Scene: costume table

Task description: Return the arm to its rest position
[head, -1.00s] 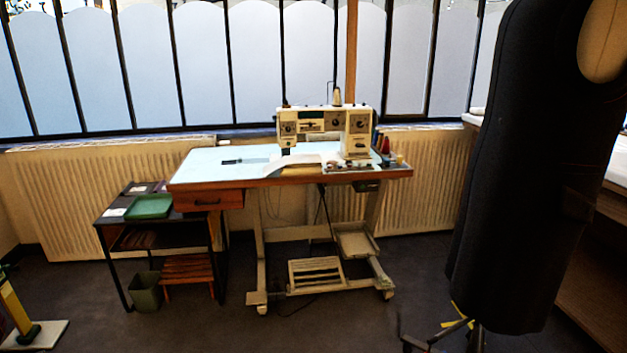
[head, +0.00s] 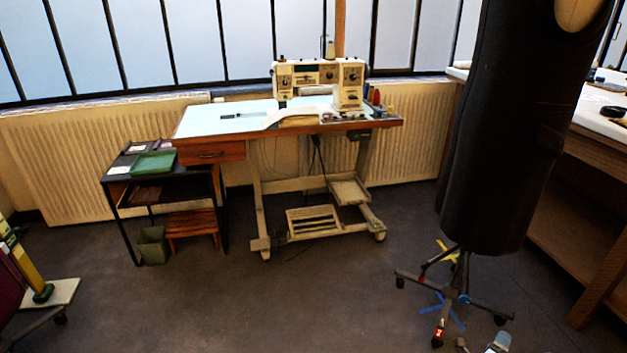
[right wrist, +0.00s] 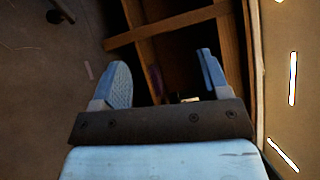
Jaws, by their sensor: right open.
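My right gripper (head: 482,343) just shows at the bottom edge of the head view, right of centre, below the mannequin's wheeled stand. In the right wrist view its two blue fingers (right wrist: 165,80) are apart with nothing between them. Beyond the fingers are a wooden frame and a dark space, with the floor to the left. Most of my right arm is out of the head view. My left gripper is not in view.
A dark mannequin (head: 505,130) stands on a wheeled base (head: 455,285) at the right. A wooden table (head: 600,118) is behind it. A sewing table (head: 225,120) and a black side shelf (head: 120,190) stand further back. The middle floor is clear.

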